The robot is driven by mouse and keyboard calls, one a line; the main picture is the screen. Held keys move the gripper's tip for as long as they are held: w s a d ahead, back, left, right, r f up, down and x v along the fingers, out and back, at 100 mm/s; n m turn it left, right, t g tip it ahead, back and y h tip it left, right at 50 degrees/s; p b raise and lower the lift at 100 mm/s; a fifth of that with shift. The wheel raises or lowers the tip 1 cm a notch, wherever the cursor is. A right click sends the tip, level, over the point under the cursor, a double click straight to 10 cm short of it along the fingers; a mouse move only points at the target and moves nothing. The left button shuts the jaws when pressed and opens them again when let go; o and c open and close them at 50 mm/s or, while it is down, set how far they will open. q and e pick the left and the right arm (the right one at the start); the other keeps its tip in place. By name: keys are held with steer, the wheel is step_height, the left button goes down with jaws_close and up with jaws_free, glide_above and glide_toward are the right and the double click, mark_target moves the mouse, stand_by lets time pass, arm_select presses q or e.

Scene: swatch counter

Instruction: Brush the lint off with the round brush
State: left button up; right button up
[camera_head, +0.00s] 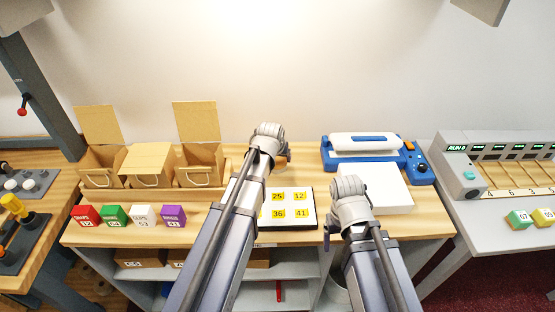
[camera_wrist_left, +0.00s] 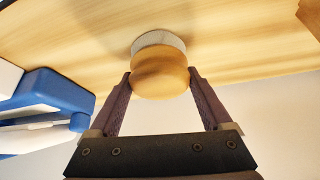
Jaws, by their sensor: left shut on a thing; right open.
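The round brush (camera_wrist_left: 160,62) has a wooden, rounded body and a pale grey disc at its far end. My left gripper (camera_wrist_left: 161,80) is shut on the wooden body, one finger on each side. In the head view, a small part of the brush (camera_head: 282,162) shows beside my left wrist, behind the card. I cannot tell whether its grey end touches the wooden counter. My right gripper (camera_head: 328,238) is low at the counter's front edge, open and mostly hidden by its wrist. I cannot make out any lint.
A white card (camera_head: 288,204) with yellow numbered swatches lies between my arms. A blue and white machine (camera_head: 375,152) stands behind a white slab (camera_head: 378,187) at right. Cardboard boxes (camera_head: 150,165) and small coloured blocks (camera_head: 115,215) stand at left.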

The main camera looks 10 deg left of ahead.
arm_select(q)
steer(key=shift+w+a, duration=0.25)
steer(key=shift+w, duration=0.65)
steer(key=shift+w+a, duration=0.25)
steer(key=shift+w, duration=0.6)
steer(key=shift+w+a, duration=0.25)
steer(key=shift+w, duration=0.6)
steer(key=shift+w+a, duration=0.2)
steer(key=shift+w, duration=0.65)
step_height(320, 180, up, 6)
steer(key=p, duration=0.6)
step_height(320, 180, up, 3)
steer(key=p, duration=0.3)
